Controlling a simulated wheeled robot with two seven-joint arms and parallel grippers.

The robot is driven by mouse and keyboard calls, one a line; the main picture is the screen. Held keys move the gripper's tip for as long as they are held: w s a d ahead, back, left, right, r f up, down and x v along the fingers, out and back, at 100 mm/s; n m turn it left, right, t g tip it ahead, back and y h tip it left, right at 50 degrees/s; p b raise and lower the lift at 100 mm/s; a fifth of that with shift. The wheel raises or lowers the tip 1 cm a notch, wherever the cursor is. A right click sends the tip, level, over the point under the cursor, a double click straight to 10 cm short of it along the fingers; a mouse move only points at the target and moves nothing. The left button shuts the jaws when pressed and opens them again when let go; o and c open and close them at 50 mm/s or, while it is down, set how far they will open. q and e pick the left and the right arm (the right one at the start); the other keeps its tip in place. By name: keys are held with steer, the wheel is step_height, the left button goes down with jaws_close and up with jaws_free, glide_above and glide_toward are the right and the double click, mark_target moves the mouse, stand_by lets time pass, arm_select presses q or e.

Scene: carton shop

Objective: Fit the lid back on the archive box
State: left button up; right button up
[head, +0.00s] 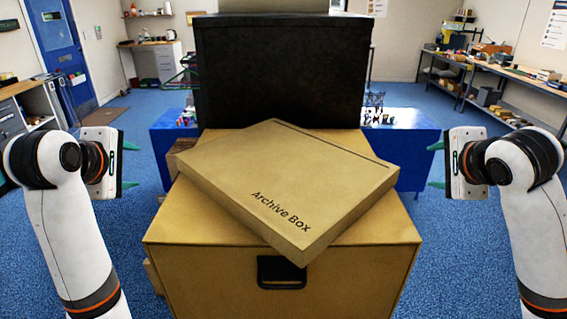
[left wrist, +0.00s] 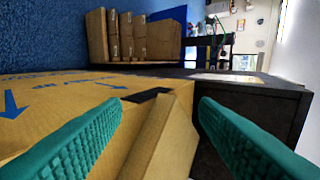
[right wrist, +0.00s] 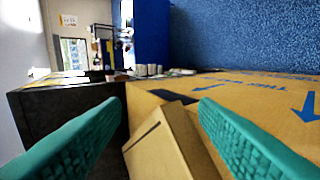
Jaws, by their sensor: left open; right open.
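The tan archive box (head: 215,275) stands in front of me with a black handle slot on its near face. Its lid (head: 280,180), printed "Archive Box", lies on top, turned askew, with a near corner jutting past the box's front edge. The lid also shows in the left wrist view (left wrist: 168,140) and the right wrist view (right wrist: 165,150). My left gripper (head: 130,166) is open and empty, to the left of the box and apart from it. My right gripper (head: 436,165) is open and empty, to the right of the box and apart from it.
A large black box (head: 280,70) stands directly behind the lid. A blue table (head: 415,135) with small items is further back. Flat cartons (left wrist: 140,37) stand upright in the left wrist view. Blue floor lies open on both sides.

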mark_target(396, 168)
arm_select(q)
steer(key=d+x, duration=0.1)
steer(key=x, duration=1.3)
steer(key=shift+d, duration=0.25)
arm_select(e)
steer(key=a+x, duration=0.1)
steer(key=x, duration=1.3)
steer(key=shift+a, duration=0.25)
arm_select(q)
steer(key=shift+w+f, duration=0.15)
steer(key=shift+w, duration=0.05)
arm_select(e)
steer(key=shift+w+f, duration=0.15)
steer(key=shift+w, duration=0.05)
steer(key=shift+a, duration=0.2)
arm_select(q)
steer(key=shift+d, duration=0.5)
arm_select(e)
steer(key=shift+a, duration=0.3)
